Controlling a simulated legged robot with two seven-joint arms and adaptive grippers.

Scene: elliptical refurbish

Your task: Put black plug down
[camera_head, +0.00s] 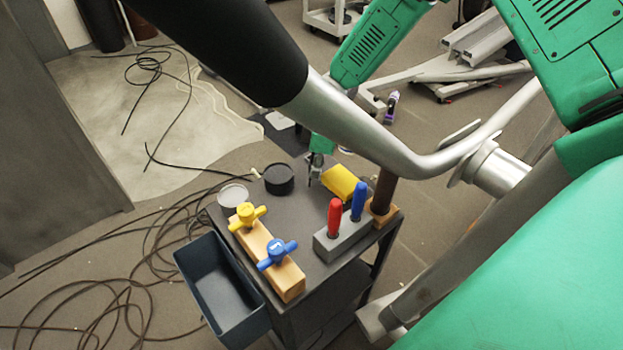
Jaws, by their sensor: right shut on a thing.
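My right gripper (316,165) is small in the picture, over the far part of the dark table top (290,225). Its fingers point down and are shut on a small dark piece, which looks like the black plug (311,181). The plug is too small to tell whether it touches the table. A round black pot (279,179) stands just left of the gripper, and a yellow block (341,183) lies just right of it. My left gripper is not in view.
A grey tube with a black grip (390,150) crosses above the table. A wooden block (262,250) with yellow and blue handles, a grey holder (340,240) with red and blue tools, and a dark bin (220,285) are nearer. Cables (120,300) cover the left floor.

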